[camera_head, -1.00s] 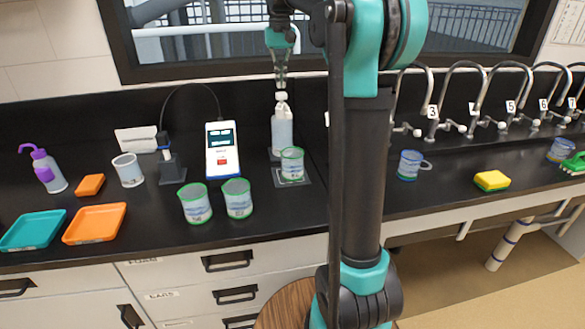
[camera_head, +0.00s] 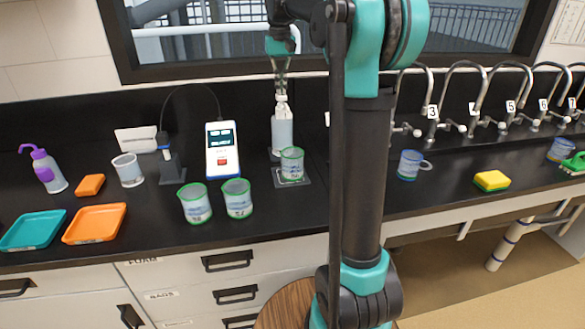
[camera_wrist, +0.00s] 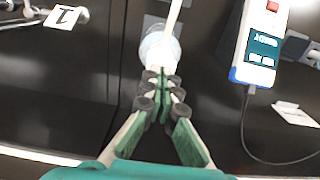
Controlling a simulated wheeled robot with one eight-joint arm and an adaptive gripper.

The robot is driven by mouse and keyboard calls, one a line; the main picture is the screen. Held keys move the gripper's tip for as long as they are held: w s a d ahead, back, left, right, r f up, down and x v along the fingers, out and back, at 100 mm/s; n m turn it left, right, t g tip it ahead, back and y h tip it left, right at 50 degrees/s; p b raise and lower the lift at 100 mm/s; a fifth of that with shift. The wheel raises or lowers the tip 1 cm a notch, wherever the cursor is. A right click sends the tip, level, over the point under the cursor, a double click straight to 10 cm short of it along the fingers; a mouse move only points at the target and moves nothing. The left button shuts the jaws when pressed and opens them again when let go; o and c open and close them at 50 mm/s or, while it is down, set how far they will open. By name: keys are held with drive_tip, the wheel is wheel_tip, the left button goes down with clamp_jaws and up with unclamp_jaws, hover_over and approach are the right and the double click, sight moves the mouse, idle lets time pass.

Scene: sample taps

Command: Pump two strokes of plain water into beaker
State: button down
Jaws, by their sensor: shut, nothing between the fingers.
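A clear-white pump bottle (camera_head: 282,132) stands upright at the back of the bench, and its top shows in the wrist view (camera_wrist: 153,47). A white spout (camera_wrist: 174,14) extends from its head. My gripper (camera_head: 281,85) is directly above the bottle, pointing down with its fingers shut and empty. The fingertips (camera_wrist: 163,84) are at the pump head and appear to touch it. A green-rimmed beaker (camera_head: 291,165) stands on a pad (camera_head: 304,180) just in front of the bottle. I cannot tell its liquid level.
Two more green-rimmed beakers (camera_head: 195,204) (camera_head: 238,199) stand left of the pad. A white meter (camera_head: 222,150) is behind them, with a probe stand (camera_head: 171,165) beside it. Trays (camera_head: 95,223) and a purple-topped wash bottle (camera_head: 46,170) are at the left. Numbered taps line the right.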

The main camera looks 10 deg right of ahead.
drive_tip(key=shift+f, duration=0.4)
drive_tip(key=shift+r, duration=1.55)
wheel_tip(320, 180, up, 6)
idle(0.4)
drive_tip(key=shift+s, duration=0.1)
